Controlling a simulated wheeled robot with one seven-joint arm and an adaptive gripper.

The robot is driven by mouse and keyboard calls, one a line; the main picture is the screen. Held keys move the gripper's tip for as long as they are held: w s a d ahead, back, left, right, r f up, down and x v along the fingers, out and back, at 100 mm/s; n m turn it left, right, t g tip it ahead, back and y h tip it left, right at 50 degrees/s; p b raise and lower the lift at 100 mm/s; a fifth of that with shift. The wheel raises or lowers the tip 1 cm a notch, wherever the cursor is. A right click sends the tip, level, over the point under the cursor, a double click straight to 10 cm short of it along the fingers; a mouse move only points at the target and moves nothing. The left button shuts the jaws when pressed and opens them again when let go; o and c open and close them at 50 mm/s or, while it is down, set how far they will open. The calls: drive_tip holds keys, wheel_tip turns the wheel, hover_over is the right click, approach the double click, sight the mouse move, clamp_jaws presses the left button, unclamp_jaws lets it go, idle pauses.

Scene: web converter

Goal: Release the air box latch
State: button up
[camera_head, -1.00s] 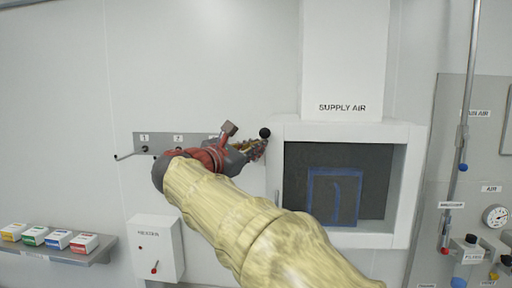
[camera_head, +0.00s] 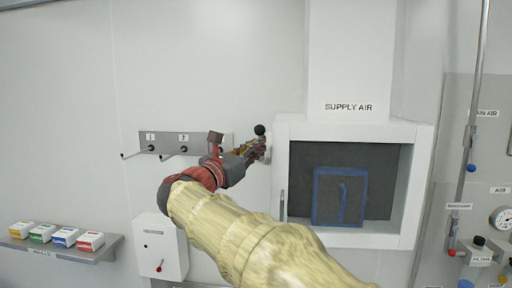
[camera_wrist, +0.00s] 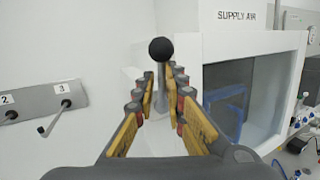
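The air box (camera_head: 420,180) is a white frame under the SUPPLY AIR duct, with a dark recess holding a blue-framed panel (camera_head: 340,197). Its latch appears to be the lever with a black ball knob (camera_head: 260,130) at the box's left side; the knob also shows in the wrist view (camera_wrist: 161,49). My gripper (camera_head: 257,149) is at the lever, just below the knob. In the wrist view my gripper (camera_wrist: 165,92) has its fingers apart on either side of the grey lever stem, with gaps visible.
A grey plate (camera_head: 160,139) with numbered small levers is on the wall to the left. A HEATER box (camera_head: 160,248) and a shelf (camera_head: 75,250) with coloured boxes are lower left. Pipes and an air gauge (camera_head: 502,217) stand at the right.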

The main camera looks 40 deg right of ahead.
drive_tip(key=shift+o, duration=1.2)
drive_tip(key=shift+r, duration=0.3)
drive_tip(key=shift+o, duration=0.2)
drive_tip(key=shift+s, duration=0.15)
drive_tip(key=shift+s+a, duration=0.1)
drive_tip(key=shift+f, duration=0.1)
drive_tip(key=v, duration=1.2)
drive_tip(key=shift+m, duration=0.3)
